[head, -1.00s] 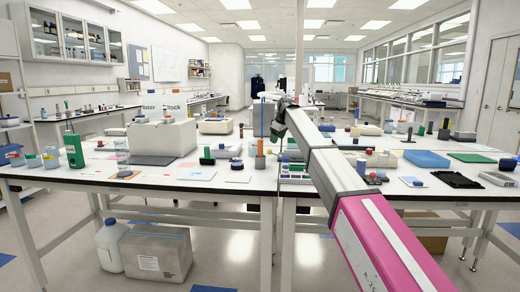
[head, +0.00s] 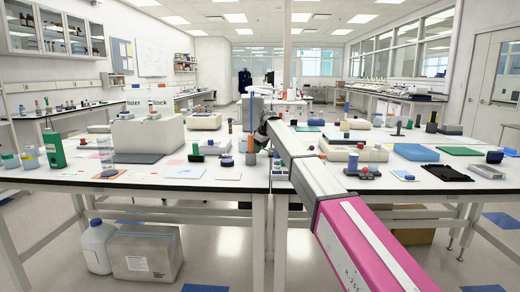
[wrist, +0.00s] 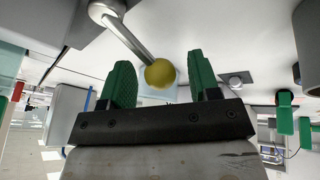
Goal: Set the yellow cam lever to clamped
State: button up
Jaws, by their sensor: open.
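The yellow cam lever shows in the wrist view as a bare metal rod (wrist: 130,40) with a round yellow knob (wrist: 159,74) at its end. The rod runs from a grey metal pivot at the upper left down to the knob. My gripper (wrist: 160,82) is open, with its two green fingers on either side of the knob in the picture. A gap shows between the knob and each finger. I cannot tell whether the knob lies at fingertip depth. In the head view, the lever and my gripper cannot be made out, and my arm covers part of the bench.
The head view shows a white bench (head: 220,172) crowded with small items. A large pale box-shaped device (head: 148,133) stands at the left. A green bottle (head: 54,149) stands at the left end. A blue tray (head: 416,152) lies at the right. Aisle floor shows below.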

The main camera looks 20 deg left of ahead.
jog(key=shift+w+a+f, duration=0.1)
jog(key=shift+f, duration=0.2)
grip_shut()
